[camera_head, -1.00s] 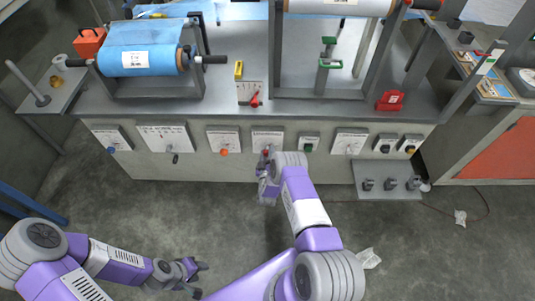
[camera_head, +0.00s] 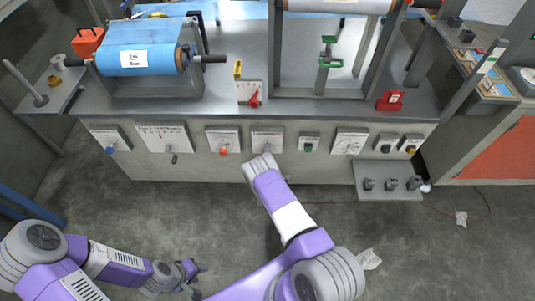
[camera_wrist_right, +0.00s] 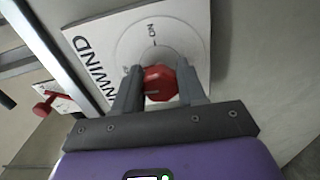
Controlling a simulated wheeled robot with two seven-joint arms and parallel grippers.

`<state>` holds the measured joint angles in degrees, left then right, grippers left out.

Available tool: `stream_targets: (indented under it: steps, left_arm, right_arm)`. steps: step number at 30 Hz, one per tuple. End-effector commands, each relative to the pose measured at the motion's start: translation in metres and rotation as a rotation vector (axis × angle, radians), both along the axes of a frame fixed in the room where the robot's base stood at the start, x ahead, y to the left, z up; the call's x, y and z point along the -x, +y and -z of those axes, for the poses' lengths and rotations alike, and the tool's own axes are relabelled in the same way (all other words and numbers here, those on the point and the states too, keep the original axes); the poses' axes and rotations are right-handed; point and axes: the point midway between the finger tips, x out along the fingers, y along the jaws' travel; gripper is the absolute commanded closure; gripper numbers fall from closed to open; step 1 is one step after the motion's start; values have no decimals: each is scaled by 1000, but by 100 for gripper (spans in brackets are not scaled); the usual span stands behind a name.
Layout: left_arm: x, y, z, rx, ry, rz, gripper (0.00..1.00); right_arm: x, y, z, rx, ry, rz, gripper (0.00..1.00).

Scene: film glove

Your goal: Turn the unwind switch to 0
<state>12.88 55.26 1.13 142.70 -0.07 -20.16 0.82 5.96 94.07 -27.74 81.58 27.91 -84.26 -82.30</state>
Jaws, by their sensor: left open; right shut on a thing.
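The unwind switch (camera_wrist_right: 160,82) is a red faceted knob on a white plate (camera_wrist_right: 90,48) lettered UNWIND, in the right wrist view. An ON mark with a short line shows on the dial beyond the knob. My right gripper (camera_wrist_right: 160,70) is shut on the knob, one grey finger on each side. Part of the dial is hidden by the fingers. In the head view the plate (camera_head: 267,136) is on the machine's front, and my right wrist hides the knob and fingers. My left gripper (camera_head: 198,280) is open and empty, low over the floor.
Neighbouring panels carry an orange knob (camera_head: 223,151) to the left and a green button (camera_head: 308,147) to the right. A red lever (camera_head: 254,99) is above on the tabletop edge. A small shelf (camera_head: 387,194) juts out at the lower right.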

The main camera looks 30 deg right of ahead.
Motion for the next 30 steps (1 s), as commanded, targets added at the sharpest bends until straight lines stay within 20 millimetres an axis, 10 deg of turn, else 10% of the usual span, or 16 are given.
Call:
stream_targets:
  steps: [19,20,24,30]
  left_arm:
    - [0,0,0,0,0,0,57]
    - [0,0,0,0,0,0,57]
    - [0,0,0,0,0,0,57]
    - [0,0,0,0,0,0,57]
  right_arm:
    - [3,-3,1,46,33,8,90]
    - [3,-3,1,45,32,8,58]
    - [3,-2,1,44,31,7,37]
    - [1,-1,1,44,29,3,35]
